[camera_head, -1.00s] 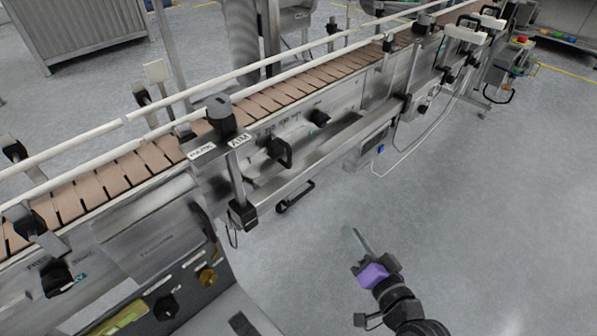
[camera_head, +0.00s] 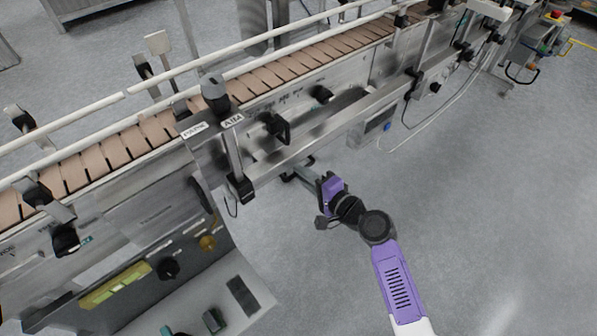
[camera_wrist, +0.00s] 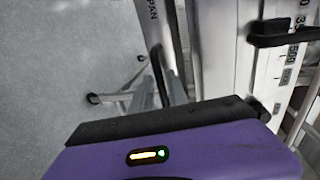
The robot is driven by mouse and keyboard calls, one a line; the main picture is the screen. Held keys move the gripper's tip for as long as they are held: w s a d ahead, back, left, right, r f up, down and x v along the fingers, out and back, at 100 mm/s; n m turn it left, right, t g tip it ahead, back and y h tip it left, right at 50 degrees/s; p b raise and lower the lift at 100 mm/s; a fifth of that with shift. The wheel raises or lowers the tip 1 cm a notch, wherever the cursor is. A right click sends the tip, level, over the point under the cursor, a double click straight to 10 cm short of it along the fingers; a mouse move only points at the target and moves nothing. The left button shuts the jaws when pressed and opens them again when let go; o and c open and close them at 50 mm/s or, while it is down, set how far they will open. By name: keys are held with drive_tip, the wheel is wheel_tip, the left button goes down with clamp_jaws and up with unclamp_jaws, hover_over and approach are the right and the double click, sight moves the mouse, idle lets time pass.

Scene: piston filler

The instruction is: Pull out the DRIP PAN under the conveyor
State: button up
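The drip pan's front (camera_wrist: 147,22) shows in the wrist view as a pale strip with the letters "PAN". Its black handle (camera_wrist: 157,62) runs down from there toward my gripper's fingers. In the head view the handle (camera_head: 306,162) sits low on the conveyor's near side, partly covered by my gripper (camera_head: 294,176). In the wrist view my gripper's (camera_wrist: 162,92) grey fingers are at the handle, one on each side of its lower end. Whether they are closed on it I cannot tell.
The conveyor (camera_head: 270,76) with its brown slat belt runs diagonally above the pan. A control panel (camera_head: 150,275) with knobs is at lower left. In the wrist view another black handle (camera_wrist: 270,36) stands beside a numbered scale. The floor (camera_head: 480,220) on the near side is clear.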

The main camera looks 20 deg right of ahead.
drive_tip(key=shift+x, duration=0.95)
drive_tip(key=shift+c, duration=0.2)
clamp_jaws()
idle(0.6)
